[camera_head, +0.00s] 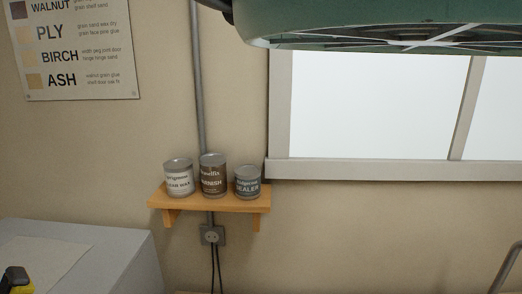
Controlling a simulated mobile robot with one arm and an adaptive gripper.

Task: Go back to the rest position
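My gripper is not in this view, and I cannot see what it holds, if anything. No part that I can be sure is my arm shows here.
Three cans, clear wax (178,179), varnish (213,176) and sealer (247,183), stand on a wooden wall shelf (225,205). A green housing (385,22) hangs overhead. A grey surface (125,252) bears a black-and-yellow object (17,281) at lower left. A metal tube (507,268) shows at lower right.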

